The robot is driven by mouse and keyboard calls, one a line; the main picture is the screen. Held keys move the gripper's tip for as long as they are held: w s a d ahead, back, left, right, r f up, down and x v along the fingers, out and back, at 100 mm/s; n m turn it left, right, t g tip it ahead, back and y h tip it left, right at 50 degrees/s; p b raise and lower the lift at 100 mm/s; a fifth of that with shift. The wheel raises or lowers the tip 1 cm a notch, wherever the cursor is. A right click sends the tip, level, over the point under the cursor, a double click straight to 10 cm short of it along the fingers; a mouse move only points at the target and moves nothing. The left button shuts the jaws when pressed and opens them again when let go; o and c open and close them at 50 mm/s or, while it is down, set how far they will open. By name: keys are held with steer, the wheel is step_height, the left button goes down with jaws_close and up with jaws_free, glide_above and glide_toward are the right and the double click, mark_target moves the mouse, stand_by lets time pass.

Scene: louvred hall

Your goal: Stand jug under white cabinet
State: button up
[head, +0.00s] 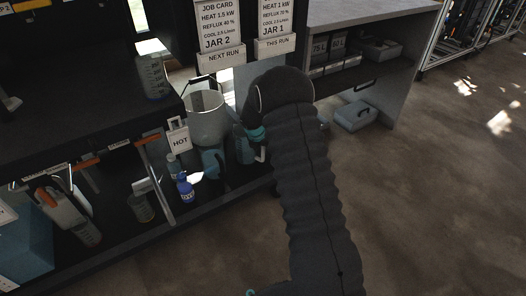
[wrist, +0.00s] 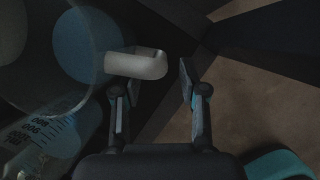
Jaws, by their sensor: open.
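In the wrist view a clear, cylindrical jug (wrist: 28,60) fills the upper left, with a pale handle (wrist: 150,64) reaching toward my gripper (wrist: 153,82). My gripper is open; the handle's end lies near and between the fingertips, and I cannot tell whether they touch it. In the head view my dark arm hides most of the gripper; a pale handle (head: 262,154) and part of a bluish vessel (head: 244,151) show beside it on the low shelf. I cannot pick out a white cabinet with certainty.
A grey bucket (head: 206,122), a HOT sign (head: 180,141) and a blue bottle (head: 185,188) crowd the shelf left of my arm. A graduated vessel (wrist: 42,138) is close by in the wrist view. A grey-topped unit (head: 345,12) stands right; open floor (head: 440,190) lies beyond.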

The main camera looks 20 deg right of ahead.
steer(key=v, duration=0.7)
steer(key=shift+r+p, duration=0.3)
steer(key=shift+p, duration=0.15)
steer(key=s+m+g, duration=0.3)
steer(key=s+m, duration=0.8)
steer(key=m, duration=0.2)
steer(key=s+a+r+m+t+y+p, duration=0.1)
steer(key=s+r+m, duration=0.6)
steer(key=s+r, duration=0.8)
steer(key=s+a+r+m+t+y+p, duration=0.1)
steer(key=s+r+m, duration=0.7)
steer(key=s+r, duration=0.8)
steer(key=s+a+t+p, duration=0.1)
steer(key=t+p, duration=0.1)
steer(key=p, duration=0.1)
steer(key=shift+s+a+t+y, duration=0.2)
steer(key=shift+s+t+y, duration=0.1)
steer(key=shift+s+y, duration=0.1)
